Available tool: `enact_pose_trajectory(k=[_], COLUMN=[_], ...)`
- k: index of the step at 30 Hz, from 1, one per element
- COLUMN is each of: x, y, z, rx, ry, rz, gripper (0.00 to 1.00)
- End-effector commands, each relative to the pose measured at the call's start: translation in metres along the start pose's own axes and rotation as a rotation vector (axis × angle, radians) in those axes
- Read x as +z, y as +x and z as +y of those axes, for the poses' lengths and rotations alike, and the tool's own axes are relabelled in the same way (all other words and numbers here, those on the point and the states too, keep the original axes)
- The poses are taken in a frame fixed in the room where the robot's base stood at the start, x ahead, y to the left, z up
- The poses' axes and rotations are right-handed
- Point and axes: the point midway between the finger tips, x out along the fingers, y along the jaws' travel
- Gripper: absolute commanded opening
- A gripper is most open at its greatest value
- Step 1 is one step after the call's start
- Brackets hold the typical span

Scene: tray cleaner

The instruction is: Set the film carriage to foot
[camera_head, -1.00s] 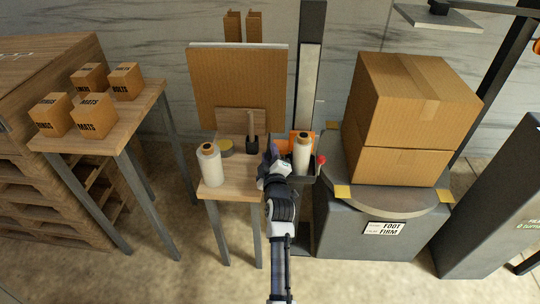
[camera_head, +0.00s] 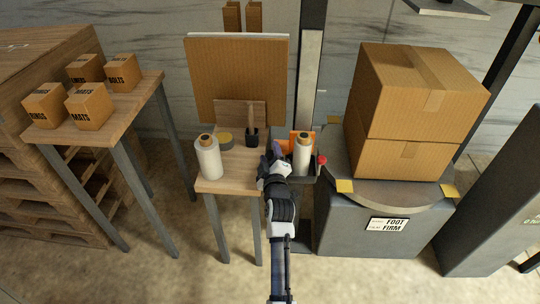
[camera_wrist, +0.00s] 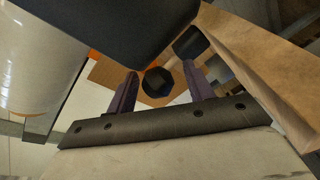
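The film carriage (camera_head: 308,179) is a dark holder on the upright mast (camera_head: 309,85), low down near tabletop height. It bears a white film roll (camera_head: 302,158), an orange part (camera_head: 296,136) and a red knob (camera_head: 322,160). My gripper (camera_head: 274,154) is at the carriage's left side. In the wrist view my gripper (camera_wrist: 160,72) has its purple fingers apart. A black hexagonal knob (camera_wrist: 157,82) shows between them, with gaps on both sides. The dark carriage body (camera_wrist: 110,28) and film roll (camera_wrist: 35,65) are close beside it. Contact cannot be told.
A small wooden table (camera_head: 236,184) holds another film roll (camera_head: 208,157), a tape roll (camera_head: 225,141) and a dark cup (camera_head: 251,136). Two stacked cartons (camera_head: 410,120) stand on the turntable (camera_head: 405,193) at right. A sign (camera_head: 388,224) reads FOOT, FIRM.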

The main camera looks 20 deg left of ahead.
Motion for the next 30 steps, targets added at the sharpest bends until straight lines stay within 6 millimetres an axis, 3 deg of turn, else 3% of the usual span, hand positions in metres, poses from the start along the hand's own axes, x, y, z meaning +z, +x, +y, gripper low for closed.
enact_pose_trajectory(k=[7,11,24,30], x=[0.0,0.001,0.001,0.001], y=[-0.002,-0.014,-0.103,-0.129], z=[0.001,0.0,-0.002,-0.001], rx=[0.003,0.002,0.0,0.001], ry=[0.0,0.001,0.001,0.001], rz=[0.001,0.0,0.0,0.0], gripper=[0.52,0.52,0.52,0.52])
